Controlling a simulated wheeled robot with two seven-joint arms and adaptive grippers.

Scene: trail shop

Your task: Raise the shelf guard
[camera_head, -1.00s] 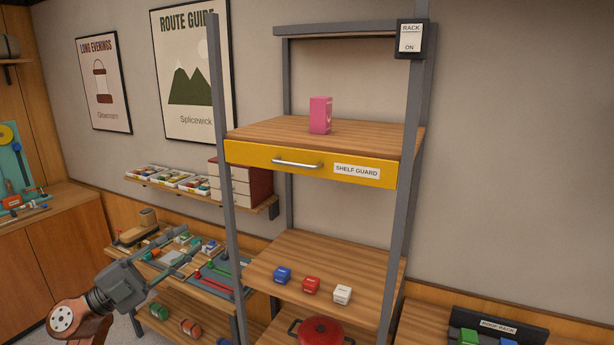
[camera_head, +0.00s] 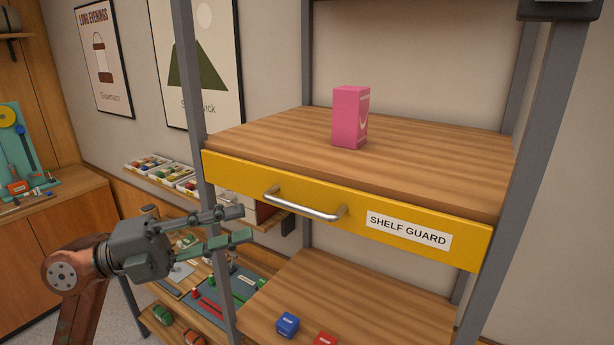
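The shelf guard (camera_head: 357,225) is a yellow panel with a white "SHELF GUARD" label. It lies along the front edge of the rack's upper wooden shelf (camera_head: 270,133), its top about level with the board or just below. A silver bar handle (camera_head: 303,207) sits on its left half. My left gripper (camera_head: 248,224) is left of the handle, in front of the rack's left post, apart from the handle. Its two fingers are spread with nothing between them. A pink box (camera_head: 350,117) stands upright on the upper shelf. My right gripper is not in view.
Grey posts (camera_head: 540,150) frame the rack. A blue cube (camera_head: 287,324) and a red cube (camera_head: 325,339) rest on the lower shelf (camera_head: 355,295). A low bench (camera_head: 173,268) with small items stands behind my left arm. The space before the guard's right half looks clear.

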